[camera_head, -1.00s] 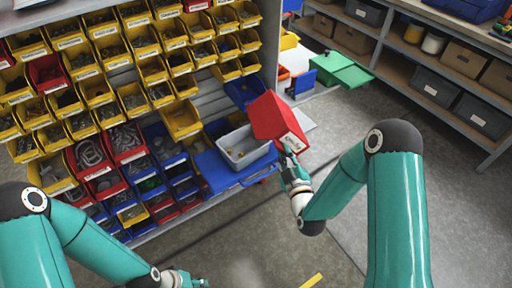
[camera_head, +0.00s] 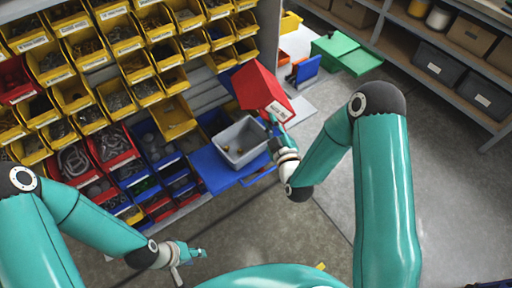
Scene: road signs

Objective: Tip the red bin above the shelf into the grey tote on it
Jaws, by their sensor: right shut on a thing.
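The red bin (camera_head: 262,91) is held in the air, tilted, at the upper right of the grey tote. My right gripper (camera_head: 274,128) is shut on its lower edge near the white label. The grey tote (camera_head: 243,143) sits on the blue shelf (camera_head: 213,171) in front of the rack. A few small yellowish pieces show inside the tote. The inside of the red bin is hidden from this view. My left gripper (camera_head: 201,253) is low at the bottom of the view, away from the bin and tote; its fingers are too small to judge.
A rack of yellow bins (camera_head: 120,35), with red and blue ones lower down, stands behind the shelf. Green boxes (camera_head: 340,52) and a blue bin (camera_head: 305,69) are to the right. A grey shelving unit (camera_head: 425,60) holds boxes at upper right.

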